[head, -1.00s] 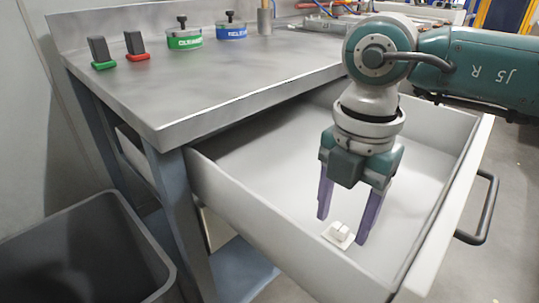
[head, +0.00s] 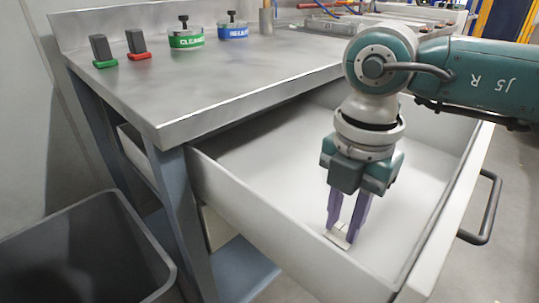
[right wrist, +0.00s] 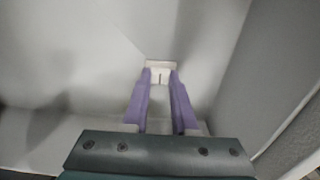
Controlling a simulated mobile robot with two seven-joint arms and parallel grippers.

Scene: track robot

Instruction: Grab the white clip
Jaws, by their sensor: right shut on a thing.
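The white clip (head: 337,239) lies on the floor of the open drawer (head: 245,208), near its front left wall. My right gripper (head: 342,231) points down into the drawer, and its purple fingers are shut on the clip. In the right wrist view the clip (right wrist: 160,70) shows between the two fingertips (right wrist: 160,78), and its lower part is hidden by them. My left gripper is in no view.
The drawer has walls around the gripper and a dark handle (head: 483,208) on its right. A dark bin (head: 75,245) stands at lower left.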

